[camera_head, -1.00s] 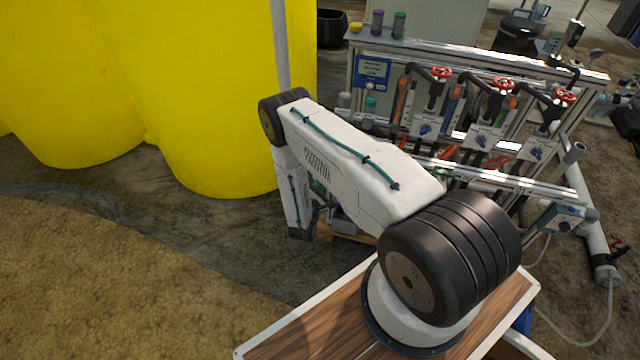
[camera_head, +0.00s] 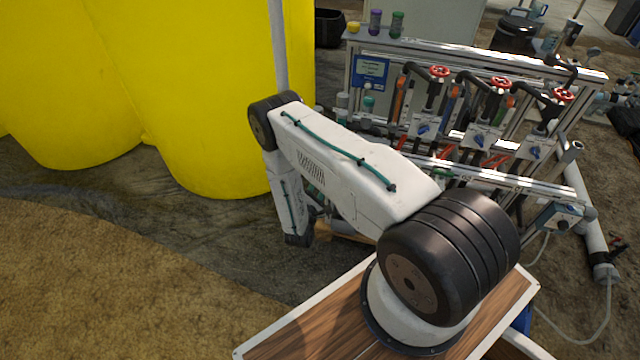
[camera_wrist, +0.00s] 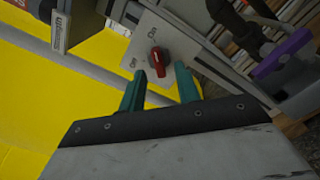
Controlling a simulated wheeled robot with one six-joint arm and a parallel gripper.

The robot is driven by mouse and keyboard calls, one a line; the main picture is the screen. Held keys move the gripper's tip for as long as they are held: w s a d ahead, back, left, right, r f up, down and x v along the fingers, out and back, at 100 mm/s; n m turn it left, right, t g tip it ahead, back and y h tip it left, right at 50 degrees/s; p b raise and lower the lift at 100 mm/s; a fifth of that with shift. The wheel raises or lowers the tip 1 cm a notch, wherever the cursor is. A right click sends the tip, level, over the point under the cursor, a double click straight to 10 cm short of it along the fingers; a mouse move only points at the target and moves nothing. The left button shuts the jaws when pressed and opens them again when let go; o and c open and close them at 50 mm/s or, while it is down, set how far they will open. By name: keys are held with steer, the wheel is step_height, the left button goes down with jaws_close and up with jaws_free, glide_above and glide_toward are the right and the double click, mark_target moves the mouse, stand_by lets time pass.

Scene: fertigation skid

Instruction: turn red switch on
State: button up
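The red switch (camera_wrist: 158,61) shows in the wrist view as a red knob on a pale grey plate (camera_wrist: 179,50) with dark lettering above and below it. My gripper (camera_wrist: 160,82) shows there as two teal fingers, spread apart. The knob's lower part reaches to between the fingertips; I cannot tell whether they touch it. In the head view my gripper is hidden behind my own arm, and the red switch does not show.
The skid frame (camera_head: 480,58) carries several red handwheels (camera_head: 501,82) and blue-handled valves (camera_head: 422,130). A purple part (camera_wrist: 283,52) lies right of the plate in the wrist view. Large yellow tanks (camera_head: 205,90) stand left of my arm.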

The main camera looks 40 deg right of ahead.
steer(key=shift+v, duration=2.65)
